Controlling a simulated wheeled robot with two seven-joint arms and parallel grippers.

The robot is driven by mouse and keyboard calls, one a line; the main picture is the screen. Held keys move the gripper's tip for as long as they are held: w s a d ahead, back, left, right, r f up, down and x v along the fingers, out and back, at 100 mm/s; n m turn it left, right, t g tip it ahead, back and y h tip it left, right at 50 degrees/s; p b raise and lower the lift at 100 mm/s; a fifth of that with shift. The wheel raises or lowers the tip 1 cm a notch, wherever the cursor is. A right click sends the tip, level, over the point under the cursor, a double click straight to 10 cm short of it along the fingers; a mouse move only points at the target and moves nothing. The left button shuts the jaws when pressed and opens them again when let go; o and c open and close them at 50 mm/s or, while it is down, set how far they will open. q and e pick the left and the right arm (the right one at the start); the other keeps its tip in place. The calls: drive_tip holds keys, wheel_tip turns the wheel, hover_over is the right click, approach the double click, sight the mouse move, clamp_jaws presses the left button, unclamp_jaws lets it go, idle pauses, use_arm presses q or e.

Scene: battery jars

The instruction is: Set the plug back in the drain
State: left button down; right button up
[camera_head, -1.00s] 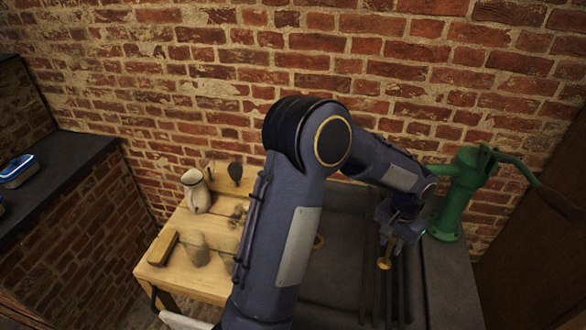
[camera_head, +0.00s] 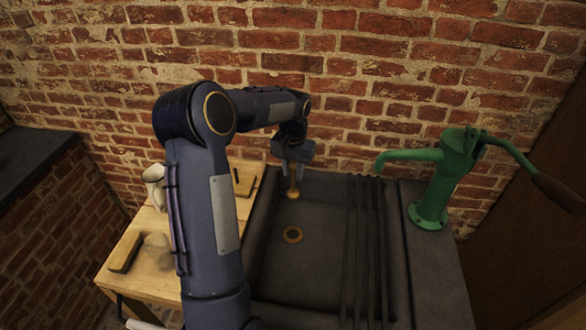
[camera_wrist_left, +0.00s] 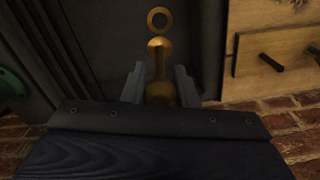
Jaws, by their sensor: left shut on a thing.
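My left gripper (camera_head: 293,173) is shut on a brass plug (camera_head: 293,193) and holds it upright above the back of the dark sink basin. The plug also shows between the fingers in the left wrist view (camera_wrist_left: 159,70). The drain (camera_head: 292,235) is a brass ring with a dark centre in the basin floor, lower in the head view than the plug and apart from it. The ring also shows just beyond the plug in the left wrist view (camera_wrist_left: 160,19). My right gripper is not in view.
A green hand pump (camera_head: 432,185) stands right of the basin, its spout toward it. Dark bars (camera_head: 364,250) run along the basin's right side. A wooden table (camera_head: 150,275) at left carries a jug (camera_head: 154,185) and a wooden block (camera_head: 125,250). A brick wall stands behind.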

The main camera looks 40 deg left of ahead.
use_arm(q)
wheel_tip(320, 180, down, 20)
drive_tip(key=b, duration=1.4)
idle(0.8)
idle(0.5)
drive_tip(key=c, duration=1.1)
unclamp_jaws()
drive_tip(key=shift+o, duration=0.2)
drive_tip(key=shift+r, duration=0.1)
